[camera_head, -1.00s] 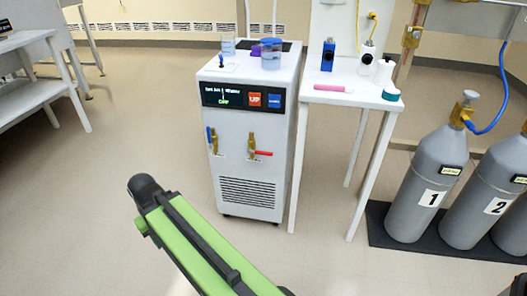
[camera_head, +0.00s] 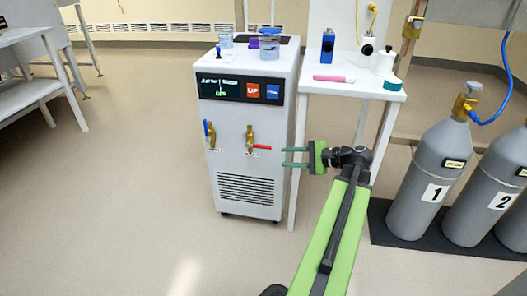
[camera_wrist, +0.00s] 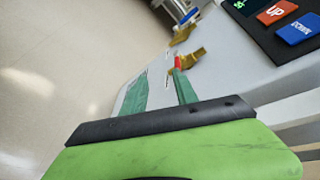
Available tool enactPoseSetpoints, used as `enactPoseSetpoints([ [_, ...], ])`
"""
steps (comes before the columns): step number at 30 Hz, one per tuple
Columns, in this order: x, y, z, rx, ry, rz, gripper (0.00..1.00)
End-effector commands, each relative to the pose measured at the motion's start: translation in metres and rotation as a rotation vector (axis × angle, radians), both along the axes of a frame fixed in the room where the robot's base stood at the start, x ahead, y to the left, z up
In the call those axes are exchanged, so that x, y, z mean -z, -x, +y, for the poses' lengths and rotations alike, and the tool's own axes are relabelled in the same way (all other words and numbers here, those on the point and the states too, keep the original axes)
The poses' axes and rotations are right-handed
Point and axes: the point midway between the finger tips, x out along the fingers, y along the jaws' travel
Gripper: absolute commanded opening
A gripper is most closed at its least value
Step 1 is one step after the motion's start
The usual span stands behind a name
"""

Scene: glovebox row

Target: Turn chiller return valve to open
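The white chiller (camera_head: 247,190) stands in the middle of the head view. Its front has two brass valves with small labels I cannot read. The left valve (camera_head: 211,137) has a blue lever standing upright. The right valve (camera_head: 250,138) has a red lever (camera_head: 261,147) lying horizontal, pointing right. My gripper (camera_head: 284,157) is open and empty, its green fingers pointing left towards the red lever's free end. In the wrist view the red lever (camera_wrist: 177,62) shows near the tip of the right finger, partly hidden; I cannot tell whether they touch.
A white table (camera_head: 350,88) with a pink item (camera_head: 333,78) and bottles stands right of the chiller, its front leg close behind my gripper. Grey cylinders (camera_head: 425,185) stand on a dark mat at the right. The floor in front and left is clear.

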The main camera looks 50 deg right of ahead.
Motion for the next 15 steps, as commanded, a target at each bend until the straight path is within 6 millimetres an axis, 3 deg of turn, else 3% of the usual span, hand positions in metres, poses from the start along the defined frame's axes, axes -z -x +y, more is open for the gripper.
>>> enactPoseSetpoints([
  [1, -0.005, 0.017, -0.016, 0.046, -0.022, -0.03, 0.35],
  [3, -0.013, 0.033, -0.029, 0.085, -0.047, -0.064, 0.35],
  [6, -0.019, 0.042, -0.037, 0.109, -0.062, -0.085, 0.35],
  [11, -0.019, 0.039, -0.036, 0.109, -0.062, -0.088, 0.35],
  [15, -0.012, 0.019, -0.031, 0.106, -0.061, -0.087, 0.35],
])
